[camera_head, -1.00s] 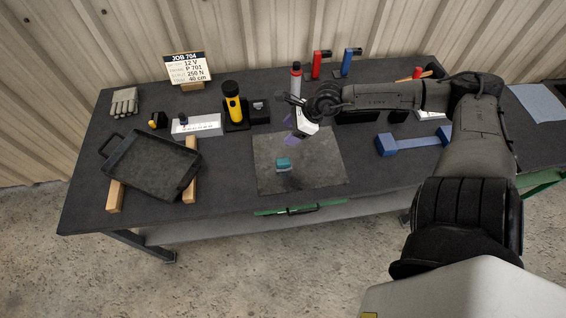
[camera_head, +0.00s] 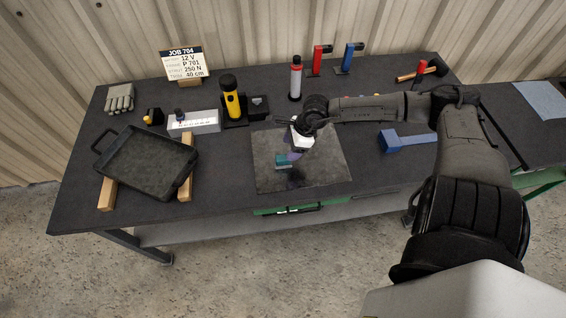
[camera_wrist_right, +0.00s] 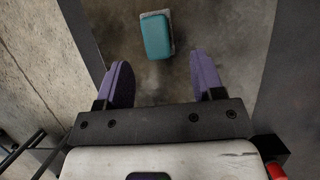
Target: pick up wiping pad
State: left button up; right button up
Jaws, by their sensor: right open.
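The wiping pad (camera_head: 283,161) is a small teal block with a pale underside, lying on the grey mat (camera_head: 327,176) on the workbench. In the right wrist view the teal pad (camera_wrist_right: 155,36) lies ahead of the fingertips, roughly midway between them and a little left. My right gripper (camera_head: 294,156) is just above and beside the pad in the head view, its purple fingers partly overlapping it. In the wrist view the right gripper (camera_wrist_right: 162,75) is open, with nothing between its fingers. My left gripper is not in view.
A black tray (camera_head: 147,162) rests on two wooden blocks at the left. The mat's front is clear.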

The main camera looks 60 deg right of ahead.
aim_at(284, 157)
jog(key=shift+a+b+x, duration=0.15)
jog(key=shift+b+x, duration=0.05)
jog(key=shift+x, duration=0.95)
jog(key=shift+a+b+x, duration=0.15)
jog(key=shift+a+x, duration=0.05)
jog(key=shift+x, duration=0.95)
jog(key=shift+w+a+f, duration=0.1)
jog(key=shift+w+f, duration=0.15)
jog(key=shift+f, duration=0.25)
jog(key=shift+c, duration=0.3)
jog(key=c, duration=0.8)
